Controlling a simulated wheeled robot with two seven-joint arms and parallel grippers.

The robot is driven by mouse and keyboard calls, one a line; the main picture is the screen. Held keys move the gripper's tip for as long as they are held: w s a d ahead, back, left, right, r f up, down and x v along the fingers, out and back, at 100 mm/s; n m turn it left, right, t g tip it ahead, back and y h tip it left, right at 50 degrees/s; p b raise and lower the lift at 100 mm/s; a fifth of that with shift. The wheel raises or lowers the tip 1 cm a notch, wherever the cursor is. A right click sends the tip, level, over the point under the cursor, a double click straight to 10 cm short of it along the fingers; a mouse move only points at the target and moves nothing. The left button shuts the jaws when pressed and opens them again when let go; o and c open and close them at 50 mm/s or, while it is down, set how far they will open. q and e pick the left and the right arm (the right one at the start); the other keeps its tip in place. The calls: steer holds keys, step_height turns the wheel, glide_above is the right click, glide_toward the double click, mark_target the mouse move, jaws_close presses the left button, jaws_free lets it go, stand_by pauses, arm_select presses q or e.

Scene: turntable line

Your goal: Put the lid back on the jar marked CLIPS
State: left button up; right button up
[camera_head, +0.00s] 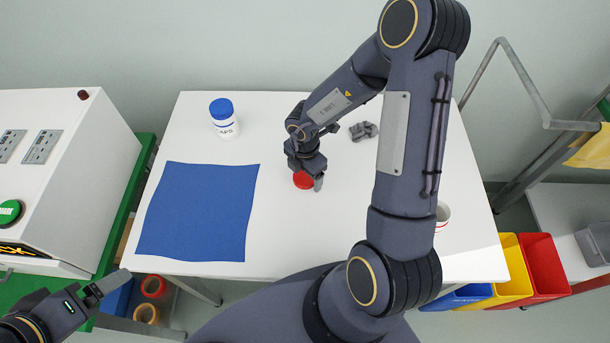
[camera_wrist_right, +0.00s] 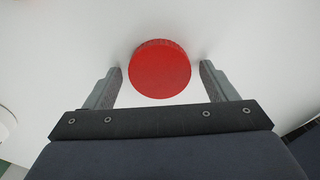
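A round red lid (camera_head: 303,180) lies on the white table; it also shows in the right wrist view (camera_wrist_right: 160,70). My right gripper (camera_head: 305,184) is open at the lid, one finger on each side, with gaps between fingers and lid in the wrist view. A white container (camera_head: 443,213) at the table's right is partly hidden behind my right arm; no marking on it can be read. A white jar (camera_head: 227,128) with a blue lid stands at the back left, its lettering ending in "APS". My left gripper (camera_head: 112,282) is off the table's front left; its opening is unclear.
A blue mat (camera_head: 197,212) lies on the table's left part. A small grey object (camera_head: 363,131) lies behind the lid. A white machine (camera_head: 45,170) stands at the left. Yellow (camera_head: 512,272) and red (camera_head: 545,265) bins are at the right. The table between mat and lid is clear.

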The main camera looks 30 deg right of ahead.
mark_target(305, 175)
steer(key=c, duration=0.8)
steer(key=shift+r, duration=0.15)
steer(key=shift+c, duration=0.2)
steer(key=shift+r, duration=0.3)
step_height(305, 175, up, 2)
steer(key=shift+w+r, duration=0.1)
steer(key=shift+r, duration=0.15)
steer(key=s+r, duration=0.5)
steer(key=s, duration=0.2)
steer(key=s+a+r+p, duration=0.1)
steer(key=s+r, duration=0.3)
steer(key=s, duration=0.3)
steer(key=shift+a+r, duration=0.25)
steer(key=shift+r, duration=0.1)
